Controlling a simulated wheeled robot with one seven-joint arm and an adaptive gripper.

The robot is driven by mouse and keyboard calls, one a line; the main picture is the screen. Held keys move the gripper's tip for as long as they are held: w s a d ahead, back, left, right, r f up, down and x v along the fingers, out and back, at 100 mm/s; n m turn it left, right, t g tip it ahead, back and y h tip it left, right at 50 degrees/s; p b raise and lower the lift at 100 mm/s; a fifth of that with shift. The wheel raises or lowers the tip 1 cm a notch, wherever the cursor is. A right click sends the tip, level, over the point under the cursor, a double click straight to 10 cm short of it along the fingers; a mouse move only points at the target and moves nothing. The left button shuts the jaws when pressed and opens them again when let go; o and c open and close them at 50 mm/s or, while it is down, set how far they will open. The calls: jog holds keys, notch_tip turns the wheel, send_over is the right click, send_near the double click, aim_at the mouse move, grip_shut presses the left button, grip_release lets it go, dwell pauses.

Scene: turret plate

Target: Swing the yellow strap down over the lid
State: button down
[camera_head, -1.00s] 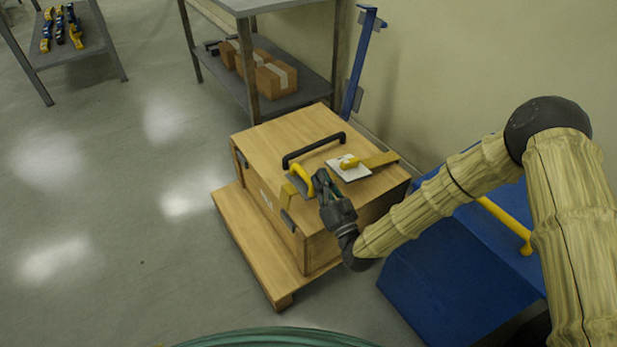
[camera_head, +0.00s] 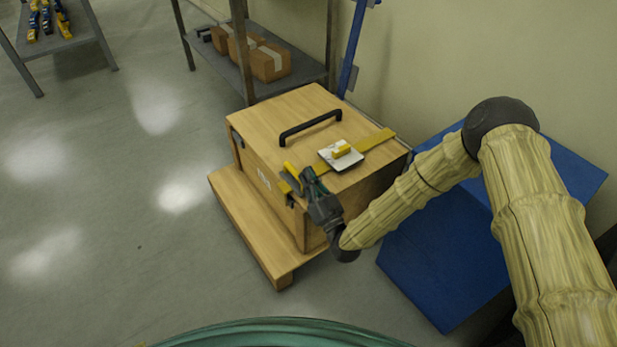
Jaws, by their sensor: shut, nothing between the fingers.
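The wooden crate (camera_head: 255,180) has a closed lid (camera_head: 265,115) with a black handle (camera_head: 310,127).
The crate stands on a wooden pallet (camera_head: 240,226). A blue box (camera_head: 440,265) stands to the right, under my arm. A metal shelf (camera_head: 228,68) with cardboard boxes (camera_head: 268,62) is behind, beside a blue post (camera_head: 352,48).

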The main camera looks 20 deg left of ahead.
jog(key=shift+s+f, duration=0.35)
jog(key=shift+f, duration=0.4)
notch_tip(320, 180, up, 6)
jog(key=w+p, duration=0.1)
jog(key=p, duration=0.3)
jog(key=v, duration=1)
jog(key=shift+w+d+f+p, duration=0.25)
jog(key=shift+d+f+p, duration=0.1)
jog(key=shift+d, duration=0.05)
